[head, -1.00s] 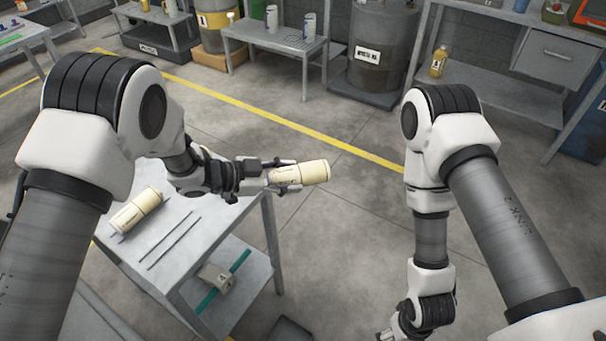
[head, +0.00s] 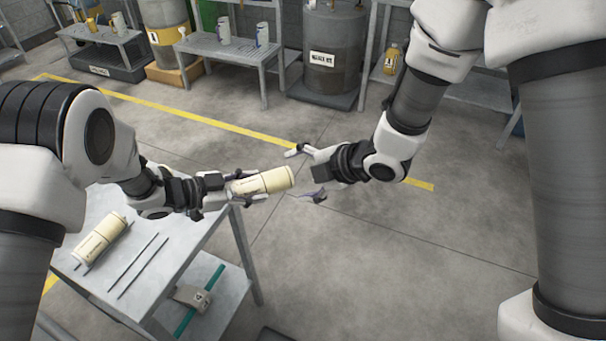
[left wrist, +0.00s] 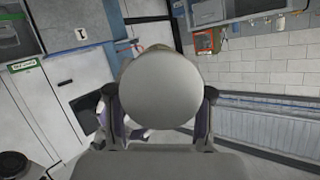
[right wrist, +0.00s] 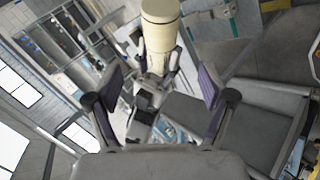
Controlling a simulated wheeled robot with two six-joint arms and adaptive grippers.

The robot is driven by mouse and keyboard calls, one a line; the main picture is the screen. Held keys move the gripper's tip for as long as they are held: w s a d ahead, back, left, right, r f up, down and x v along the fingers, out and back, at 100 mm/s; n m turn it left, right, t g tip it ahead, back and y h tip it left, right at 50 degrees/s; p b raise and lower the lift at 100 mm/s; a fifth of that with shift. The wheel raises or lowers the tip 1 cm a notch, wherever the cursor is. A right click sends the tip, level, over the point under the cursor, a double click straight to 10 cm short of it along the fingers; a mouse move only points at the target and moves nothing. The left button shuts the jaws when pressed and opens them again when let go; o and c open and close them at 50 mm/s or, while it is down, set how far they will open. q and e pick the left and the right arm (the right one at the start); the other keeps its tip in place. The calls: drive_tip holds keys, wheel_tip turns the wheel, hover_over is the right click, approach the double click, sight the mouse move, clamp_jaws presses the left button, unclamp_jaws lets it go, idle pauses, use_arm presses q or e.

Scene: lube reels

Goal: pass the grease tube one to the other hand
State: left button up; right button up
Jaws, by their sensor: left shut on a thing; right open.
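My left gripper (head: 240,188) is shut on a cream grease tube (head: 268,181) and holds it out level, clear of the grey table. In the left wrist view the round grey end of the tube (left wrist: 160,95) sits between the fingers. My right gripper (head: 306,172) is open and empty. Its spread fingers face the free end of the tube, a short gap apart. In the right wrist view the tube (right wrist: 161,30) shows ahead, beyond the open fingertips (right wrist: 162,85). A second cream tube (head: 100,240) lies on the table.
The grey table (head: 180,255) at left holds two thin dark rods (head: 138,264). A grey block with a teal bar (head: 197,297) is on its lower shelf. Benches and a dark drum (head: 331,50) stand at the back. The floor on the right is clear.

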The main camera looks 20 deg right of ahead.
sight(276, 181)
use_arm(q)
drive_tip(key=shift+w, duration=0.1)
use_arm(e)
drive_tip(key=x, duration=1.2)
drive_tip(key=shift+d, duration=0.1)
drive_tip(key=c, duration=1)
drive_tip(key=o, duration=1)
